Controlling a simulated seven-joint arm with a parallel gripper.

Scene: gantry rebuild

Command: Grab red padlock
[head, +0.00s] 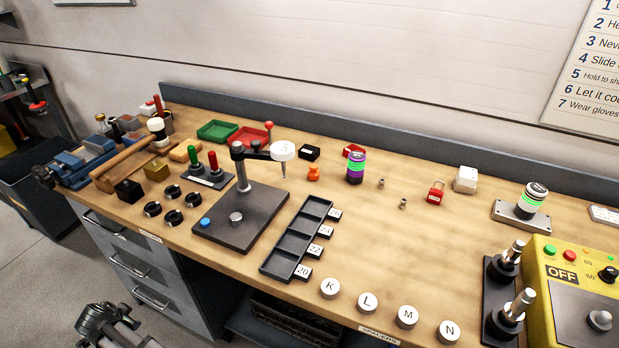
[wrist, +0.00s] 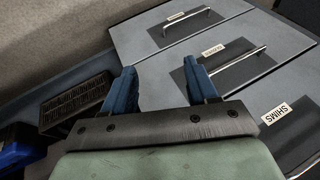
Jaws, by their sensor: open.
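The red padlock (head: 435,197) stands on the wooden bench top, right of the middle in the head view. It is small, with a metal shackle on top, and nothing touches it. A white block sits just behind it to the right. My gripper (wrist: 161,82) is open and empty in the wrist view, its two blue fingers wide apart, facing the grey drawer fronts below the bench. It is far from the padlock, which is not in the wrist view.
The bench (head: 395,255) is clear in front of the padlock. Left are small metal pieces, a purple-and-green cylinder (head: 356,168) and a stand (head: 240,215). White lettered discs line the front edge.

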